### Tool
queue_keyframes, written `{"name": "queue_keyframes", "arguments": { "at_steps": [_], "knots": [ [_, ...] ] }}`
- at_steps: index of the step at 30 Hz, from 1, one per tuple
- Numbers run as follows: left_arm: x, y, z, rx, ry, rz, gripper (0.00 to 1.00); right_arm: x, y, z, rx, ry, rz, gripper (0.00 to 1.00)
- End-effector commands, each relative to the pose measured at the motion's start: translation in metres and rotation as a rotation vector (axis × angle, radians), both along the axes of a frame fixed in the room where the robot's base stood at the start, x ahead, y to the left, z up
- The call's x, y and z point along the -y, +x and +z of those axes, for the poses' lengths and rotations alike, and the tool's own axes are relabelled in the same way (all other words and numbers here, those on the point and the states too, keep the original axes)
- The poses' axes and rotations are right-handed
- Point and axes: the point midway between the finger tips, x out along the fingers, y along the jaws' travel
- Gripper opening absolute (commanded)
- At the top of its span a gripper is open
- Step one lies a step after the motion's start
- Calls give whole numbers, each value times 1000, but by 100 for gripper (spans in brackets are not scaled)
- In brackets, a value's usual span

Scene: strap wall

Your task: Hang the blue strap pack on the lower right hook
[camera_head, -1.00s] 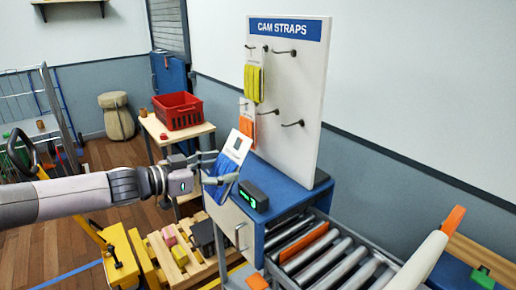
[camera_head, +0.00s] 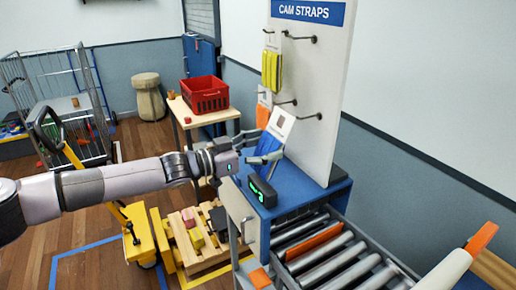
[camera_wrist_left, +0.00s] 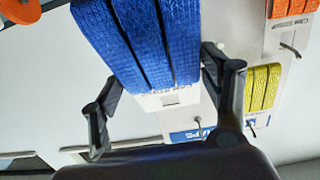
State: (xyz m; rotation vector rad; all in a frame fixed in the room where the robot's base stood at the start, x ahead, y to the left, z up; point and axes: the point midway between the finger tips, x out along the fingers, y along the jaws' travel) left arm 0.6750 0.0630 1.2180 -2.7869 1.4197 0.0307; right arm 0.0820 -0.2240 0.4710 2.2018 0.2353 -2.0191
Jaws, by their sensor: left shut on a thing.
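My left gripper (camera_head: 266,150) is shut on the blue strap pack (camera_head: 272,143), whose white card (camera_head: 281,122) points up and tilts right. The pack is in front of the lower part of the CAM STRAPS board (camera_head: 322,75), below and left of the lower right hook (camera_head: 310,117), which is bare. The pack appears apart from that hook; the depth gap is unclear. In the left wrist view the blue webbing (camera_wrist_left: 140,45) fills the space between the fingers. My right gripper is not seen.
A yellow pack (camera_head: 271,70) hangs upper left, and an orange pack (camera_head: 263,115) lower left, partly hidden. The upper right hook (camera_head: 300,38) is bare. Below are a blue counter (camera_head: 310,188), a black box with green display (camera_head: 262,190) and a roller conveyor (camera_head: 335,255).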

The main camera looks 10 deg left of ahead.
Motion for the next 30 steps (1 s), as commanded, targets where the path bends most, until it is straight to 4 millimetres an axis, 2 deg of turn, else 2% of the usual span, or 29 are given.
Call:
{"name": "queue_keyframes", "arguments": {
  "at_steps": [9, 29, 30],
  "knots": [
    [16, 11, -1, 0, 0, 0, 42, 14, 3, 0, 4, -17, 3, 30],
    [48, 35, -5, 0, 0, 1, 42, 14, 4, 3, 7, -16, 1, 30],
    [49, 36, -9, 1, 1, 0, 42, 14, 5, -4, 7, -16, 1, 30]
  ]
}}
